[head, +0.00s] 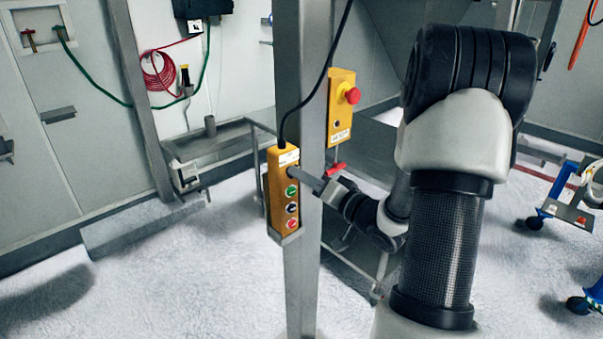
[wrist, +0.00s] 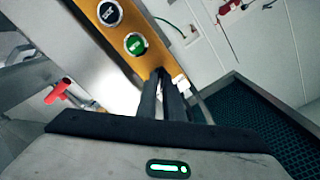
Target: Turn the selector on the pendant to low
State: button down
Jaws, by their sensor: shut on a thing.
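The yellow pendant (head: 284,200) hangs on the grey post, with a green, a black and a red button down its face. In the wrist view the pendant (wrist: 142,62) runs diagonally, its black and green buttons showing. My gripper (head: 296,172) reaches in from the right to the pendant's upper part, above the green button. In the wrist view my gripper's fingers (wrist: 164,78) are close together at the pendant, past the green button. They are shut on the selector, which they hide; its pointer and setting cannot be read.
The grey post (head: 302,270) stands directly behind the pendant. A yellow box with a red emergency stop (head: 352,95) is on the post's right side, above my wrist. A black cable (head: 318,85) rises from the pendant. A red handle (head: 341,172) is close to my wrist.

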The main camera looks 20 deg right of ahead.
dwell(0.4)
jog(key=c, duration=1.9)
grip_release()
jog(key=b+v, duration=0.1)
jog(key=v, duration=1.6)
jog(key=shift+s+d+b, duration=0.15)
jog(key=shift+s+b, duration=0.05)
jog(key=shift+b, duration=0.2)
jog(key=shift+w+f, duration=0.1)
